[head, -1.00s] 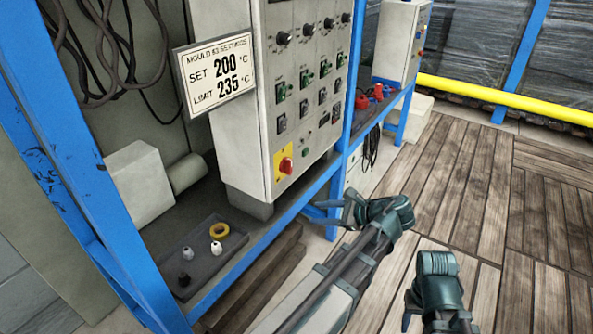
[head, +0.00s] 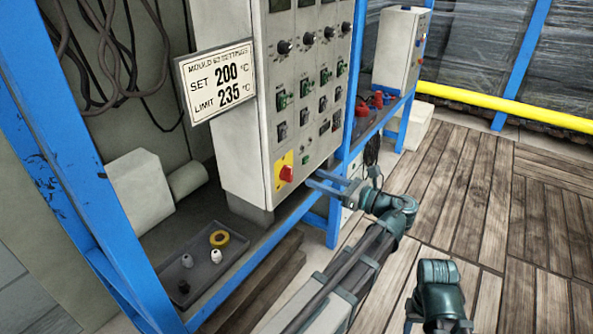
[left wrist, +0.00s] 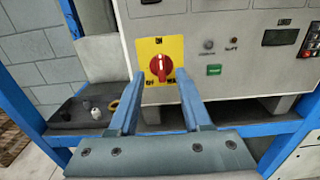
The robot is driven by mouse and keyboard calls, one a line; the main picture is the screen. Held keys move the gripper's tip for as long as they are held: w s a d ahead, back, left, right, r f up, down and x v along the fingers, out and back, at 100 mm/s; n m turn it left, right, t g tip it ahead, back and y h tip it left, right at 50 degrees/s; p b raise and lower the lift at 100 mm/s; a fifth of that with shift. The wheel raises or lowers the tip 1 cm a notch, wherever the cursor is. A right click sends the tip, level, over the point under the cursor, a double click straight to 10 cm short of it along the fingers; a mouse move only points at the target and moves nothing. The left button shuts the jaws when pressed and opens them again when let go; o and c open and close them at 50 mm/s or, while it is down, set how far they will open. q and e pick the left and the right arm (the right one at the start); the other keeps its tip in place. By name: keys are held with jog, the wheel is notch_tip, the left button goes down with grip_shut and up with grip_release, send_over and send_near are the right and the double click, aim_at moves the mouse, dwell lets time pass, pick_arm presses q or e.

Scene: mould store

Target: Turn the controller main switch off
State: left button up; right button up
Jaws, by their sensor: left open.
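The main switch is a red rotary knob (head: 287,173) on a yellow plate (head: 278,167), low on the front of the grey controller cabinet (head: 238,160). In the left wrist view the knob (left wrist: 161,67) stands about upright with a pale mark on it.
A settings sign (head: 216,82) sticks out from the cabinet's left side. Other knobs and switches fill the panel above. A blue frame post (head: 85,170) stands left. Wooden floor is clear at right.

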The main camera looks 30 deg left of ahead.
aim_at(292, 168)
pick_arm(q)
jog(key=a, duration=0.7)
jog(key=shift+w+a, duration=0.3)
jog(key=shift+a, duration=0.05)
grip_shut()
